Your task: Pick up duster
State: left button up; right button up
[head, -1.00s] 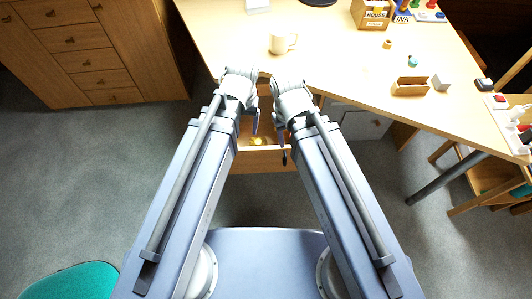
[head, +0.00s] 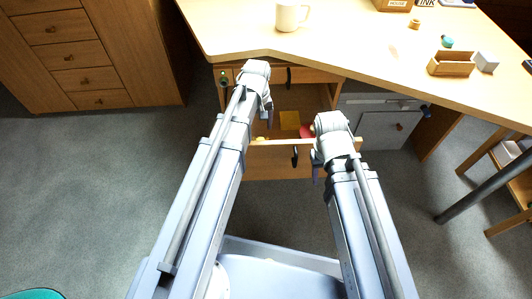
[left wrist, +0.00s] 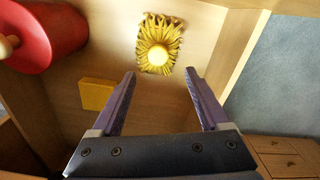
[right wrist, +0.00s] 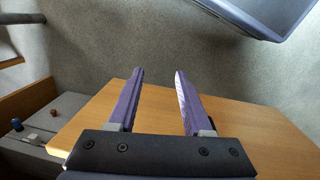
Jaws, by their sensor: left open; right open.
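The duster (left wrist: 161,42), a yellow fringed head with a pale round knob, lies in the open drawer (head: 258,160). In the left wrist view it is just beyond my left fingertips and in line with the gap between them. My left gripper (left wrist: 160,76) is open and empty, pointing down into the drawer; in the head view my left gripper (head: 267,108) covers part of it. My right gripper (right wrist: 159,72) is open and empty; in the head view my right gripper (head: 318,168) is at the right part of the drawer front.
A red cylinder (left wrist: 45,32) and a yellow block (left wrist: 96,94) share the drawer. The desk (head: 350,45) above carries a white mug (head: 291,15) and a small wooden box (head: 451,63). A grey cabinet (head: 385,130) stands right of the drawer. Open floor lies left.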

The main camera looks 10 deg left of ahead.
pick_arm(q)
jog(key=shift+f, duration=0.1)
jog(key=f+b, duration=0.7)
jog(key=b, duration=0.1)
jog(key=shift+s+d+f, duration=0.2)
jog(key=shift+d+f, duration=0.1)
jog(key=shift+f, duration=0.05)
jog(key=shift+r, duration=0.1)
jog(key=shift+c, duration=0.3)
grip_shut()
